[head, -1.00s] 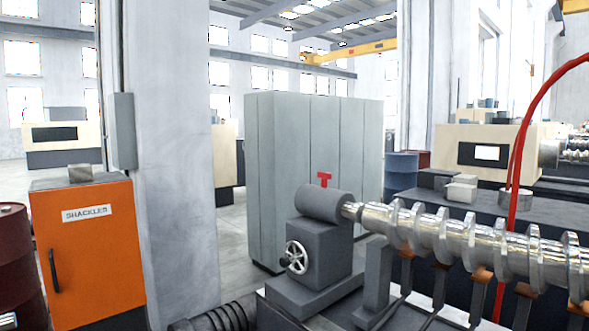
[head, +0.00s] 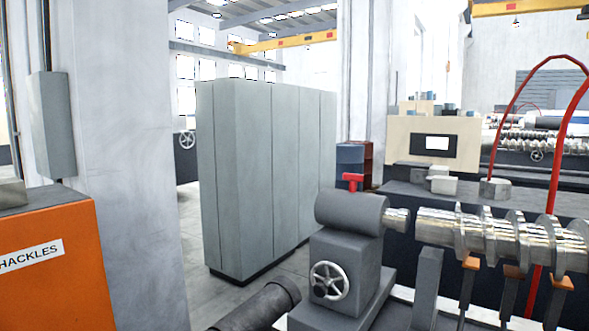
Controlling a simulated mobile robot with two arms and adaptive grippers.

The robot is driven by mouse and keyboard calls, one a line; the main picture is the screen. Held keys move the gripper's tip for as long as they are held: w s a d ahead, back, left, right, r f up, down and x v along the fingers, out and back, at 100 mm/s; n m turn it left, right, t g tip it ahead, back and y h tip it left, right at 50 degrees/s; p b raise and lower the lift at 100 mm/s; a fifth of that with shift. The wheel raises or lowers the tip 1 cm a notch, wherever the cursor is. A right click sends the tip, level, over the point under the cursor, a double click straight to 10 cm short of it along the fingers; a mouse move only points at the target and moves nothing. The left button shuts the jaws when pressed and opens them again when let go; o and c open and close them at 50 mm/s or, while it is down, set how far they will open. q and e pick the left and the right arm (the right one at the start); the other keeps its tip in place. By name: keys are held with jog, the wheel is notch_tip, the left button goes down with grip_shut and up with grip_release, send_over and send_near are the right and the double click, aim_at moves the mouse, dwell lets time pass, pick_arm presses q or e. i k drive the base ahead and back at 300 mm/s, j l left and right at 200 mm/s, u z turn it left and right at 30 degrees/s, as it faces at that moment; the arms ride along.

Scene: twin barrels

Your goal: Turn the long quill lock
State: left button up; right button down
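A small red T-shaped handle (head: 352,178), which I take for the quill lock, stands upright on top of a grey tailstock (head: 350,213). Its crossbar shows at the top of a short stem. A silver quill (head: 396,220) sticks out of the tailstock's right side toward a shiny screw shaft (head: 470,232). A spoked handwheel (head: 329,281) sits on the tailstock's lower front. Neither of my grippers shows in the head view, and nothing is seen touching the red handle.
A tall grey cabinet (head: 265,175) stands behind and left of the tailstock. An orange cabinet (head: 55,270) and a pale pillar (head: 125,150) are at the left. A dark cylinder (head: 258,308) lies low in front. A red hose (head: 566,130) arches at the right.

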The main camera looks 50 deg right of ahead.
aim_at(353, 179)
jog(key=i+z, duration=0.2)
jog(key=i, duration=0.2)
jog(key=i+j+z, duration=0.2)
jog(key=i, duration=0.15)
jog(key=i+l+z, duration=0.1)
jog(key=i+z, duration=0.15)
jog(key=z, duration=0.25)
jog(key=i+z, duration=0.25)
jog(key=z, duration=0.25)
jog(key=i+j+z, duration=0.15)
jog(key=z, duration=0.35)
jog(key=i+j+z, duration=0.2)
jog(key=z, duration=0.3)
jog(key=i, duration=0.1)
